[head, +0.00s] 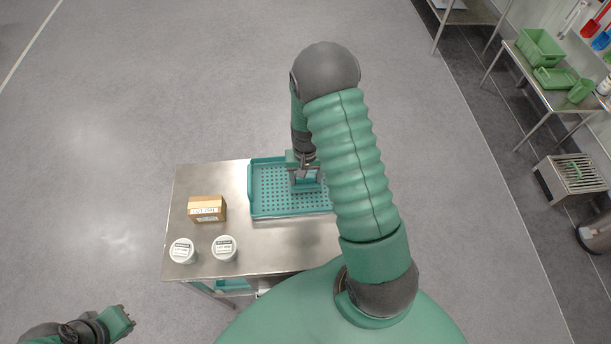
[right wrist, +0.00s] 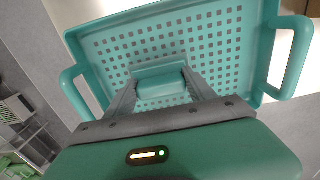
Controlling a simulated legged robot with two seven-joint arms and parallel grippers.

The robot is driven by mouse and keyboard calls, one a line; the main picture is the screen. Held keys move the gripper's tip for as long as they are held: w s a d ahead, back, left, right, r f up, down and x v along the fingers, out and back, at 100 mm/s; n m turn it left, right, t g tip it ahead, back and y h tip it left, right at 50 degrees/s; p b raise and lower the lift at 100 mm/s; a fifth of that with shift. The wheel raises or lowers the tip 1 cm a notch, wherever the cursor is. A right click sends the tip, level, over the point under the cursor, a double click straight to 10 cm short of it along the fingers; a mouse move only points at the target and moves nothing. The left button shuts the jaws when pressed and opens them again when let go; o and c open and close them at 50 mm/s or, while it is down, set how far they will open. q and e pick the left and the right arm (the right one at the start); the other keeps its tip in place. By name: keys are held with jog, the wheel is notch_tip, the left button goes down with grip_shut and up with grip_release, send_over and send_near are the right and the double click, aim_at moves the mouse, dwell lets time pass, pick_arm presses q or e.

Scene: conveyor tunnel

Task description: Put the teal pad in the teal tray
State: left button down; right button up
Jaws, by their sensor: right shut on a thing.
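The teal tray (head: 254,204) lies on the metal table, its floor full of square holes; it also fills much of the right wrist view (right wrist: 105,55). My right gripper (head: 306,182) is over the tray. In the right wrist view its two fingers (right wrist: 160,90) are shut on the teal pad (right wrist: 160,84), which lies against the perforated floor in that picture. I cannot tell whether the pad touches the floor. My right arm hides the tray's right end in the head view. My left gripper (head: 121,322) is off the table at lower left, its jaw state unclear.
A cardboard box (head: 207,208) and two white lidded tubs (head: 183,251) (head: 224,248) stand on the table (head: 262,258) left of the tray. A side table with green bins (head: 540,47) stands far right. The floor at left is clear.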

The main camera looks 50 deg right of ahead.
jog(key=shift+w+d+f, duration=0.1)
jog(key=shift+d+f, duration=0.1)
jog(key=shift+f, duration=0.3)
jog(key=o, duration=1.3)
jog(key=shift+d, duration=0.15)
jog(key=shift+o, duration=1.3)
jog(key=shift+a, duration=0.2)
